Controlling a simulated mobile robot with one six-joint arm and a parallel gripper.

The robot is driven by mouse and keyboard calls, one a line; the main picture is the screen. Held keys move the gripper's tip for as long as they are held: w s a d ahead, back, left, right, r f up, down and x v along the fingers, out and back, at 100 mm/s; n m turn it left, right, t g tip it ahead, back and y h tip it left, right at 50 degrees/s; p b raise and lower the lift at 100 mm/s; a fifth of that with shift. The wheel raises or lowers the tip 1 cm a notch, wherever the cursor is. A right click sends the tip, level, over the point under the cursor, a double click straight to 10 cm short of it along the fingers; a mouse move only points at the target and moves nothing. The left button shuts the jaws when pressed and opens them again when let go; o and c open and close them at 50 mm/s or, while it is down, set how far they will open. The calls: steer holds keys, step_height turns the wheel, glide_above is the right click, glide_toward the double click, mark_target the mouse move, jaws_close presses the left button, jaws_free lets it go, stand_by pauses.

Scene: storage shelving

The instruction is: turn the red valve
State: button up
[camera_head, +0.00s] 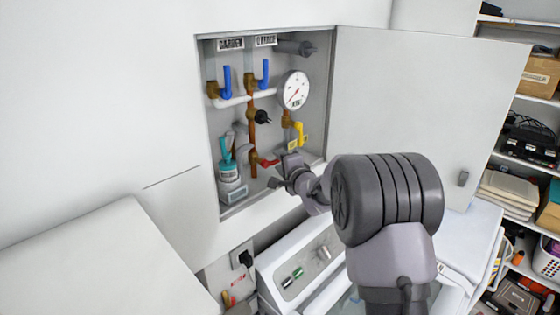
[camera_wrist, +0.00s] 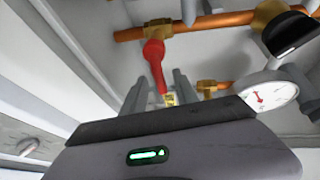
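The red valve (camera_head: 268,163) is low in the open wall cabinet, on a copper pipe. In the wrist view its red handle (camera_wrist: 155,62) runs from a brass fitting down toward my gripper (camera_wrist: 160,92). The two grey fingers stand apart, one to each side of the handle's near end. I cannot tell whether either finger touches it. In the head view my gripper (camera_head: 281,172) is at the cabinet's lower opening, just right of the red valve. My arm hides part of the cabinet's lower right corner.
The cabinet also holds blue handles (camera_head: 227,82), a yellow handle (camera_head: 299,132), a white gauge (camera_head: 294,91), a black knob (camera_head: 262,117) and a teal-topped bottle (camera_head: 228,165). The cabinet door (camera_head: 420,105) stands open to the right. A white machine (camera_head: 300,265) stands below.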

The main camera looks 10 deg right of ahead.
steer(key=shift+s, duration=0.15)
jaws_close()
stand_by(1.2)
